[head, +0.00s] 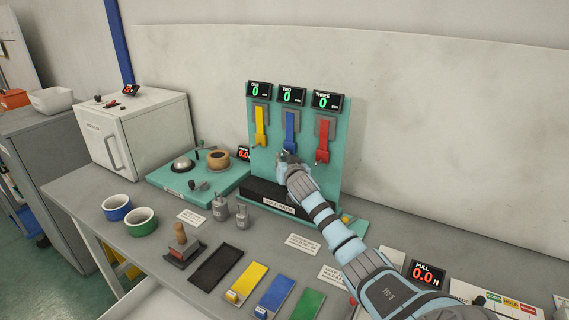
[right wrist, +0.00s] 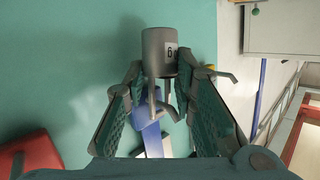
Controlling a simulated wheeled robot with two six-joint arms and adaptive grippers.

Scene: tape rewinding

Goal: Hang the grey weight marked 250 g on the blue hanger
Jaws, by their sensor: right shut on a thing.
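The blue hanger (head: 290,130) hangs under the middle display on the teal board (head: 331,182). My right gripper (head: 285,158) is at its lower end. In the right wrist view, the fingertips are shut on a grey cylindrical weight (right wrist: 159,48) with a wire hook. Only part of its label shows, looking like a 6, so I cannot read 250 g. The blue hanger (right wrist: 152,139) shows just behind the hook; I cannot tell whether they touch. The middle display (head: 291,95) reads 0. My left gripper is not in view.
A yellow hanger (head: 260,127) and a red hanger (head: 323,142) flank the blue one. Two grey weights (head: 220,208) (head: 242,216) stand on the bench at left. A black tray (head: 265,194) lies under the board. Coloured plates and cards fill the bench front.

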